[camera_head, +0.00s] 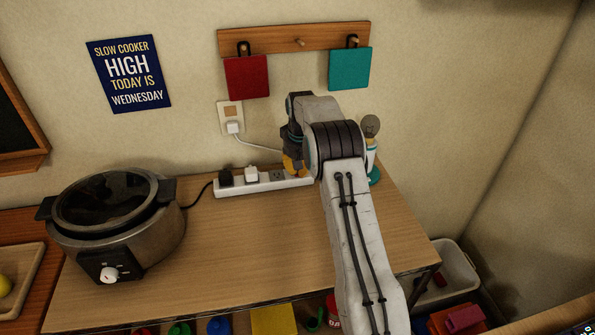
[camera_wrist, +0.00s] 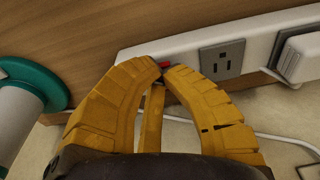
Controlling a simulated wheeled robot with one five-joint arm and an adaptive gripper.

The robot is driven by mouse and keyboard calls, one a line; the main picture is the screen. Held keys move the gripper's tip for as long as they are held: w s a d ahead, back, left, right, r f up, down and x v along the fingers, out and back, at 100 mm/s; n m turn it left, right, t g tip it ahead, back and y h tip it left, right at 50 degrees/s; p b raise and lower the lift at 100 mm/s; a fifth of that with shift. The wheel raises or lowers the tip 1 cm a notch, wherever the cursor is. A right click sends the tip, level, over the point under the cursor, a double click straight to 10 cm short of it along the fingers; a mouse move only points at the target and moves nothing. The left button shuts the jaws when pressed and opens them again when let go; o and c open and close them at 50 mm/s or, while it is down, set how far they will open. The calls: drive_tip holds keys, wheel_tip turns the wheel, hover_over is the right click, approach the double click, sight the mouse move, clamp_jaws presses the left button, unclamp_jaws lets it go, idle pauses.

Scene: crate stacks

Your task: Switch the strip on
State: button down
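The white power strip (camera_head: 262,186) lies along the back of the wooden table against the wall. It also shows in the wrist view (camera_wrist: 186,55). Its small red switch (camera_wrist: 164,65) shows near the strip's end, partly hidden by my fingertips. I cannot tell which way it is set. My gripper (camera_head: 293,170) is over the strip's right end. In the wrist view its yellow fingers (camera_wrist: 162,72) come together at the tips, with nothing held between them. The tips are right at the switch; I cannot tell whether they touch it.
A slow cooker (camera_head: 118,227) stands at the left. A lamp-like thing with a teal base (camera_head: 375,176) stands right of my gripper. The table's middle is clear.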

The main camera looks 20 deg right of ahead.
drive_tip(key=shift+f, duration=0.2)
drive_tip(key=shift+r, duration=0.15)
drive_tip(key=shift+r+p, duration=2.95)
drive_tip(key=shift+r, duration=0.45)
